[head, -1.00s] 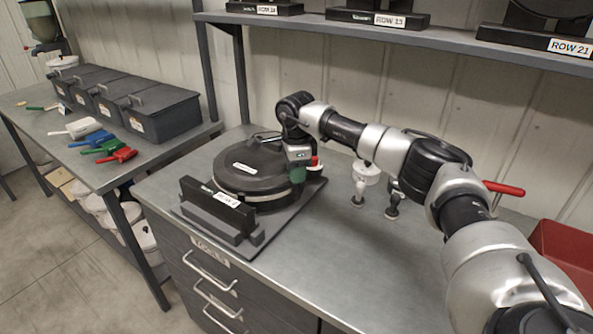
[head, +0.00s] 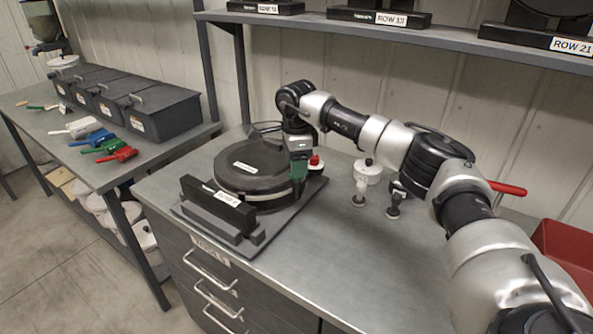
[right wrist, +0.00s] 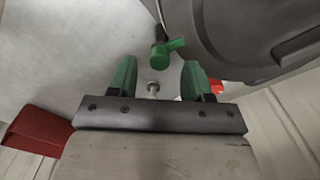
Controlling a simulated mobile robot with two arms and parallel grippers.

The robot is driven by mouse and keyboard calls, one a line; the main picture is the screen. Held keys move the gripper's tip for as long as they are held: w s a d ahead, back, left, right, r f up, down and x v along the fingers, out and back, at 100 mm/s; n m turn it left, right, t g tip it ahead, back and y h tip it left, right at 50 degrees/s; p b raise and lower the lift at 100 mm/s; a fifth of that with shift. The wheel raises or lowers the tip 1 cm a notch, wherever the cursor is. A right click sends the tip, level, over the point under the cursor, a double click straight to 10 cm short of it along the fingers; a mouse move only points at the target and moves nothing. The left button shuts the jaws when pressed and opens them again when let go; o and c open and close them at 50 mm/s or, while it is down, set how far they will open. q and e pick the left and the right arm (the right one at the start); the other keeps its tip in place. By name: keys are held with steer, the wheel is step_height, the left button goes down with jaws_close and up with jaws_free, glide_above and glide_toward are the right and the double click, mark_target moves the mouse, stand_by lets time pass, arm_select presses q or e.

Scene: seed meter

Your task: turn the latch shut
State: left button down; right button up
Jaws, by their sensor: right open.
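The seed meter (head: 252,168) is a dark round housing with a lid, on a dark base plate on the bench. It also shows at the upper right in the right wrist view (right wrist: 235,35). The latch (right wrist: 165,50) has a green tab on a dark pin, beside the meter's rim in the right wrist view. In the head view my gripper seems to hide it. My right gripper (head: 299,172) points down at the meter's right side. In the right wrist view its green fingers (right wrist: 157,80) are apart and empty, with the latch beyond the tips, between their lines. My left gripper is not in view.
A small red knob (head: 314,160) is just right of the gripper. A white jar (head: 368,172) and two small knobbed tools (head: 358,195) stand farther right. A red bin (head: 565,250) is at the right edge. The bench front between them is clear. A shelf (head: 400,35) runs above.

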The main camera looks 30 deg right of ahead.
step_height(320, 180, up, 9)
steer(key=b, duration=0.1)
steer(key=shift+f, duration=0.2)
steer(key=shift+a+f, duration=0.1)
stand_by(0.4)
